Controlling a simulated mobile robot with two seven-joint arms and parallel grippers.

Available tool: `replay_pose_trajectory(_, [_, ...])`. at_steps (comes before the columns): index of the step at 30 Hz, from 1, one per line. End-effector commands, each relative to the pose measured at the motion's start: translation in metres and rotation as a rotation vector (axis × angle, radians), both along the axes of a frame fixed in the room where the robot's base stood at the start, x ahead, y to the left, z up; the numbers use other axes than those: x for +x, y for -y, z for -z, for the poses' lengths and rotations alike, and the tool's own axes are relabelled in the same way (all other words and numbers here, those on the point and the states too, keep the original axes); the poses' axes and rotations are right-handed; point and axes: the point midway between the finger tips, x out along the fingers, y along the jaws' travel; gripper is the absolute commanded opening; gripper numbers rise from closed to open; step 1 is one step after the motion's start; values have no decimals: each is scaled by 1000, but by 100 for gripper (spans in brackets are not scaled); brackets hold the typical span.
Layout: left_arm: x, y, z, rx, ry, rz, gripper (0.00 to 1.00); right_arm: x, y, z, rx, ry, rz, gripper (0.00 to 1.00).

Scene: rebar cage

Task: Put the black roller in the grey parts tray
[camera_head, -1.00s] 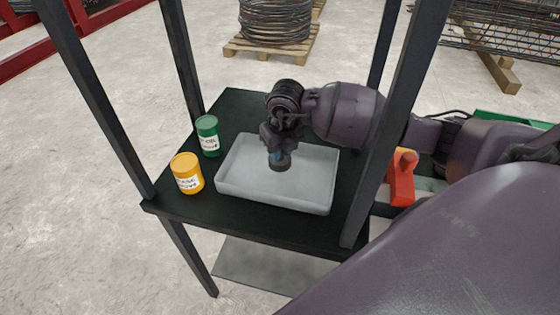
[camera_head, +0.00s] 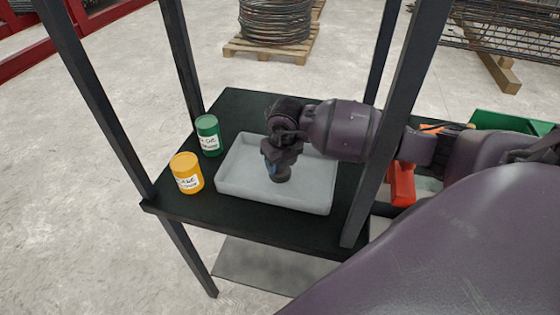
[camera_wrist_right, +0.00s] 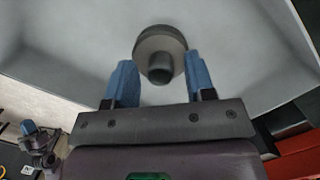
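The black roller (camera_head: 281,175) is in the grey parts tray (camera_head: 233,185), under my right gripper (camera_head: 271,166). In the right wrist view the roller (camera_wrist_right: 160,45) shows a wide round disc and a narrower stub towards me, against the pale tray floor. The two blue fingers of my right gripper (camera_wrist_right: 160,82) are spread, one on each side of the stub, with visible gaps. What looks like my left gripper (camera_wrist_right: 32,132) shows small and dark at the lower left of the right wrist view; its opening is unclear.
A green can (camera_head: 208,135) and a yellow can (camera_head: 187,173) stand left of the tray on the black shelf (camera_head: 240,105). Dark upright posts (camera_head: 400,110) rise at the shelf's corners. A red-orange object (camera_head: 402,188) is right of the tray.

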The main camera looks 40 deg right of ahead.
Motion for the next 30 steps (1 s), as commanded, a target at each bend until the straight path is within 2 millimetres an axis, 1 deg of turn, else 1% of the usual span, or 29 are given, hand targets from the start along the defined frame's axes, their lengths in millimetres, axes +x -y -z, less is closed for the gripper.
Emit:
replay_pose_trajectory(8, [0, 0, -1, 0, 1, 0, 0, 0, 0, -1, 0, 0, 0, 50])
replay_pose_trajectory(11, [1, 0, -3, 0, 2, 0, 0, 0, 0, -6, 0, 2, 0, 50])
replay_pose_trajectory(13, [1, 0, -4, 0, 3, 0, 0, -1, 1, -14, -1, 2, 0, 50])
replay_pose_trajectory(17, [1, 0, -5, 0, 4, 0, 0, -4, 0, -35, -1, 4, -2, 50])
replay_pose_trajectory(24, [1, 0, -7, 0, 6, 1, 0, -11, 0, -82, -1, 3, 0, 50])
replay_pose_trajectory(30, [2, 0, -8, 0, 6, 1, 0, -16, -1, -109, 0, 2, 0, 50])
